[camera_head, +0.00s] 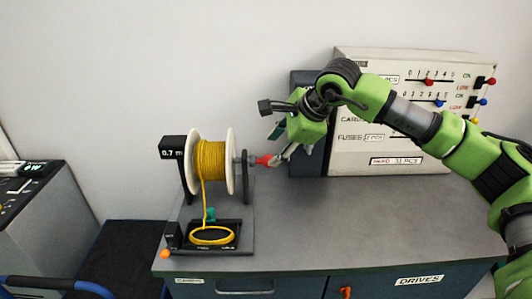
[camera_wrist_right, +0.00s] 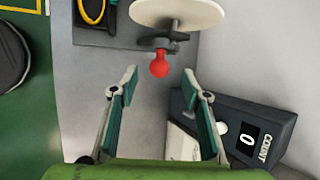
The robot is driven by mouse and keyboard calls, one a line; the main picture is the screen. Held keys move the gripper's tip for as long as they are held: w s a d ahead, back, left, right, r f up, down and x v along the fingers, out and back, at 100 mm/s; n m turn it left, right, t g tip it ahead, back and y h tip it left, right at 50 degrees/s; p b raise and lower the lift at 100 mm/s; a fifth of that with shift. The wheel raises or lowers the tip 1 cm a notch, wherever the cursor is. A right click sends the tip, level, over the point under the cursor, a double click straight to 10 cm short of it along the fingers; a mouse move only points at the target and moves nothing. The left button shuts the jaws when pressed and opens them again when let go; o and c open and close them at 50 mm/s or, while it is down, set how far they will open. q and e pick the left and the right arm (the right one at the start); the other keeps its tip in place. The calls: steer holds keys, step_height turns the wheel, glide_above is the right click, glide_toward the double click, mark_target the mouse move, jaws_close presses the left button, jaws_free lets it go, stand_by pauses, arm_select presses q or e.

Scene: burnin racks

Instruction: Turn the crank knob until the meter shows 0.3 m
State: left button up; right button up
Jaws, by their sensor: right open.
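The red crank knob (camera_head: 264,160) sticks out to the right of a reel with white flanges and yellow cord (camera_head: 210,158). It also shows in the right wrist view (camera_wrist_right: 159,65). The meter (camera_head: 172,148) at the reel's upper left reads 0.7 m. My right gripper (camera_head: 281,157) is beside the knob on its right. In the right wrist view my right gripper (camera_wrist_right: 159,74) is open, with the knob between or just beyond its fingertips; I cannot tell if they touch. My left gripper is not in view.
Yellow cord lies coiled on the dark tray (camera_head: 190,235) below the reel. A dark counter box (camera_wrist_right: 240,125) reading 0 stands close to my right gripper. A pale panel with sliders (camera_head: 365,65) stands behind my right arm. The grey bench top (camera_head: 350,225) in front is clear.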

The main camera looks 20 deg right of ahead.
mark_target(263, 160)
steer(key=p+x, duration=0.2)
steer(key=x, duration=0.5)
steer(key=shift+w+a+f, duration=0.15)
steer(key=shift+w+f, duration=0.05)
steer(key=shift+f, duration=0.1)
steer(key=c, duration=1.2)
steer(key=shift+o, duration=0.2)
steer(key=f+b, duration=0.1)
steer(key=s+f+b, duration=0.1)
steer(key=shift+a+f, duration=0.1)
steer(key=shift+f, duration=0.25)
steer(key=shift+r, duration=0.1)
